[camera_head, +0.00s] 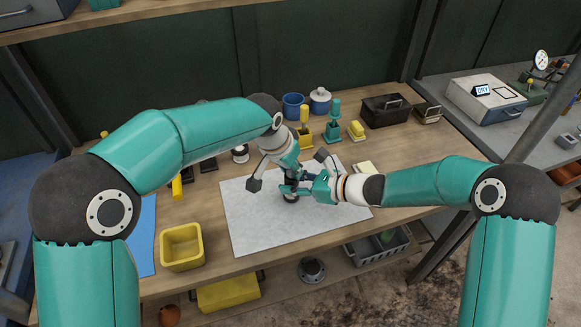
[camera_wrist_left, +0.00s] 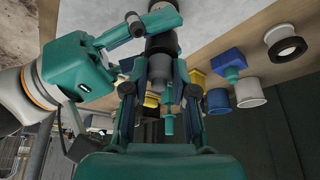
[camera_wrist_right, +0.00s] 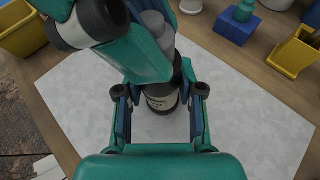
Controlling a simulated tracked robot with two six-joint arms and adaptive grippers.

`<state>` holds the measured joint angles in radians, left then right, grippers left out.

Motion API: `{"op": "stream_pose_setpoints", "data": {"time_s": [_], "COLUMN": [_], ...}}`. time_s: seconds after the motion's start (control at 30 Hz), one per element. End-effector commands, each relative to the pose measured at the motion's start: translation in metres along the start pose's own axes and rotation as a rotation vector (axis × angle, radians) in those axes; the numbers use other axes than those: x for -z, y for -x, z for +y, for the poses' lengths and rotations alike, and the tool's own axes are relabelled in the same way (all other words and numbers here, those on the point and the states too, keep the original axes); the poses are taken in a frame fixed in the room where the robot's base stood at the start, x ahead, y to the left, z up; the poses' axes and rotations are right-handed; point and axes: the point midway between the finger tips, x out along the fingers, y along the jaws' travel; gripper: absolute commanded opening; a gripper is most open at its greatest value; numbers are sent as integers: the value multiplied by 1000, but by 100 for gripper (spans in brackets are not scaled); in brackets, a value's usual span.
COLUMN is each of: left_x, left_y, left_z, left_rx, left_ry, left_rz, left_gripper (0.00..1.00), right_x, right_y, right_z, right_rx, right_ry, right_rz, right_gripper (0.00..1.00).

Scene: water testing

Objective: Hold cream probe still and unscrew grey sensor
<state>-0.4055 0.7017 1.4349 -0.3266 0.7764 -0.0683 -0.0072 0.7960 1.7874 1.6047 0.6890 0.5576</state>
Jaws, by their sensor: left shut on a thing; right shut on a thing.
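The cream probe stands upright on the white sheet (camera_head: 262,225), mostly hidden by my grippers in the head view. In the right wrist view, the probe (camera_wrist_right: 163,101) shows a cream band on a dark body. My right gripper (camera_head: 303,188) is shut on it low down. The grey sensor (camera_wrist_left: 161,70) is a grey cylinder at the probe's top end, in line with it. My left gripper (camera_head: 290,174) is shut on it above the right gripper; it also shows in the left wrist view (camera_wrist_left: 158,62). Whether the thread is loose cannot be seen.
A yellow bin (camera_head: 182,262) and a blue mat (camera_head: 146,230) lie at the left. The two arms are close together over the sheet.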

Motion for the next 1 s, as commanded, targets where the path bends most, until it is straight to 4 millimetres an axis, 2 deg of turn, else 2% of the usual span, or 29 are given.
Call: {"op": "stream_pose_setpoints", "data": {"time_s": [0.03, 0.23, 0.67, 1.0], "left_x": [-3, -4, -4, -4], "left_y": [-2, -2, -3, -3], "left_z": [6, 7, 10, 9], "left_rx": [-11, 9, 153, 162], "left_ry": [-1, 43, 383, 406], "left_rz": [-14, -16, -17, -17], "left_gripper": [0, 0, 0, 0], "right_x": [-3, -4, -5, -5], "right_y": [0, 0, 0, 0], "right_z": [-3, -2, -2, -2], "right_rx": [7, 6, 4, 4], "right_ry": [-1, 0, 1, 2], "right_rz": [-4, -6, -8, -9], "right_gripper": [0, 0, 0, 0]}}
